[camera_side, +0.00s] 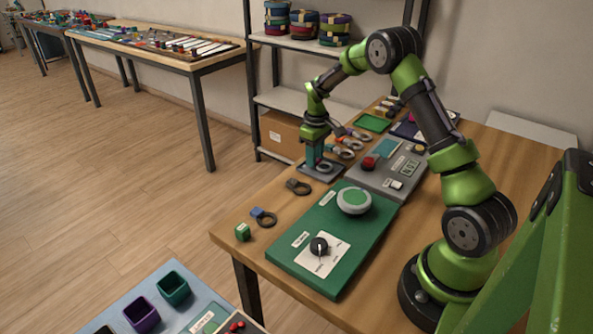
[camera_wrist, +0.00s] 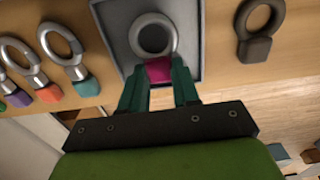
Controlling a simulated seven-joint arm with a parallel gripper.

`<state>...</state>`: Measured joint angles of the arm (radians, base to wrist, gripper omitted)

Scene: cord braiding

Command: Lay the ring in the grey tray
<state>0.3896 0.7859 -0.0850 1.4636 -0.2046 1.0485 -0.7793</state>
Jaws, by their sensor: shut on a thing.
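The ring (camera_wrist: 136,38) is light grey with a magenta tab (camera_wrist: 158,70). My gripper (camera_wrist: 157,80) is shut on the tab, with a teal finger on each side of it. The ring is within the outline of the grey tray (camera_wrist: 110,22), near its middle. In the side view my gripper (camera_side: 313,158) points down over the tray (camera_side: 309,174), with the ring low at the tray. I cannot tell whether the ring touches the tray floor. The tray's near edge is partly hidden by my fingers in the wrist view.
Several rings with coloured tabs, one teal (camera_wrist: 86,87), lie beside the tray. A dark ring (camera_wrist: 243,45) lies on its other side. A grey panel with a red button (camera_side: 369,162) and a green board (camera_side: 300,257) are nearby.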

